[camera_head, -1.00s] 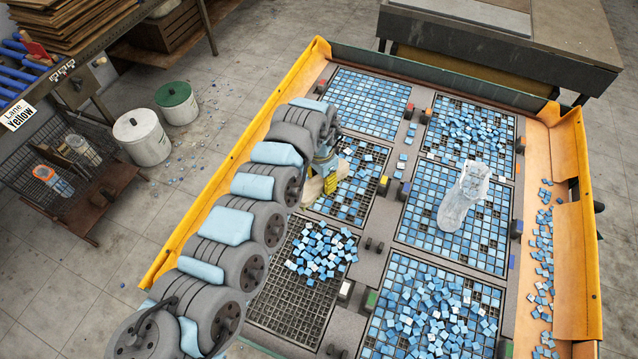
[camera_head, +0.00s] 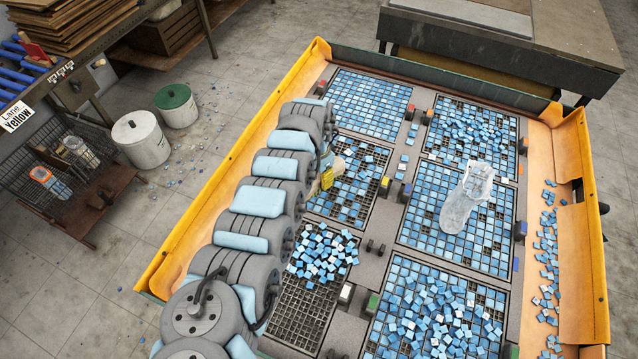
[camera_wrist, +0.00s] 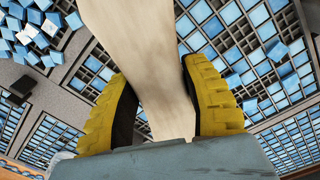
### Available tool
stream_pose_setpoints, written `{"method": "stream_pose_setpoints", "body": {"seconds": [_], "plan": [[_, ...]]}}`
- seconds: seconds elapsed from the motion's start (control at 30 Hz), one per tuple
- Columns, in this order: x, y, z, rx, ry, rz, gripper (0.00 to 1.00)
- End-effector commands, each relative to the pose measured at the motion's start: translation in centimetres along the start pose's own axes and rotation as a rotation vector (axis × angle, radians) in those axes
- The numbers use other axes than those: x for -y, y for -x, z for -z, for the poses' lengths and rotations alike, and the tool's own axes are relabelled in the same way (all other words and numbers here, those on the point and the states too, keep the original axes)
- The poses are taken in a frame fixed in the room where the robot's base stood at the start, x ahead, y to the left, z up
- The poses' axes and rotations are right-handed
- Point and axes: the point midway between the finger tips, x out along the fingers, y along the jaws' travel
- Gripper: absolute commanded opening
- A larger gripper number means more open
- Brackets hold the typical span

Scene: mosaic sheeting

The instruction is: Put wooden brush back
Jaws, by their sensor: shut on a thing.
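My gripper (camera_wrist: 155,78), with yellow ribbed fingers, is shut on the wooden brush (camera_wrist: 142,45). In the wrist view the brush shows as a smooth pale wooden piece running up between the fingers and out of the top of the picture. Its bristles are not in view. In the head view my gripper (camera_head: 327,180) is small and partly behind my arm, over the left middle grid of the table. The brush is mostly hidden there behind my arm.
The table holds several black grids with blue tiles. A clear bottle-like object (camera_head: 466,198) lies on the right middle grid. Yellow side walls (camera_head: 240,165) edge the table. Loose tiles lie along the right gutter (camera_head: 548,265). White (camera_head: 140,138) and green-lidded (camera_head: 176,105) buckets stand on the floor left.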

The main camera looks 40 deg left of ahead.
Motion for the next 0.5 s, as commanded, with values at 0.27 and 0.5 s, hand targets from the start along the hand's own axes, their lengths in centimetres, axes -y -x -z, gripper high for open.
{"method": "stream_pose_setpoints", "body": {"seconds": [0.27, 0.5], "plan": [[0.3, -0.5, 0.3, 0.0, -0.001, 0.001, 0.1], [0.7, -2.2, 0.6, -0.001, -0.001, 0.0, 0.1]]}}
